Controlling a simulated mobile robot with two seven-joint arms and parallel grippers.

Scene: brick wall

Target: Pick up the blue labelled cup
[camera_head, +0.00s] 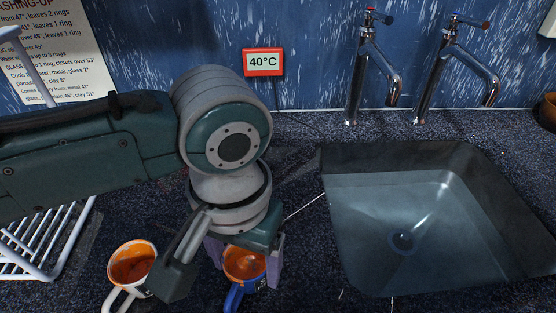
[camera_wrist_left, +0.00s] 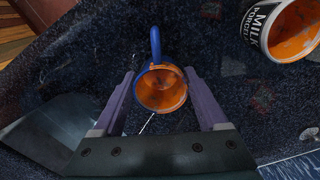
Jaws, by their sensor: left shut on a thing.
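The blue cup (camera_head: 234,296) has a blue handle and an orange-stained inside. It stands upright on the dark speckled counter, left of the sink. My left gripper (camera_head: 244,262) is over it from above, its purple fingers on either side, shut on the cup. The left wrist view shows the cup (camera_wrist_left: 160,90) between the fingertips of my left gripper (camera_wrist_left: 161,75), with its handle pointing up the picture. Its label is hidden, and I cannot tell whether it touches the counter. My right gripper is not in view.
A white mug (camera_head: 132,264) with orange inside stands just left of my gripper; its black label reads "MILK PORCELAIN" in the wrist view (camera_wrist_left: 262,27). A sink (camera_head: 430,220) with water is at right, below two taps (camera_head: 375,70). A white rack (camera_head: 45,240) is at left.

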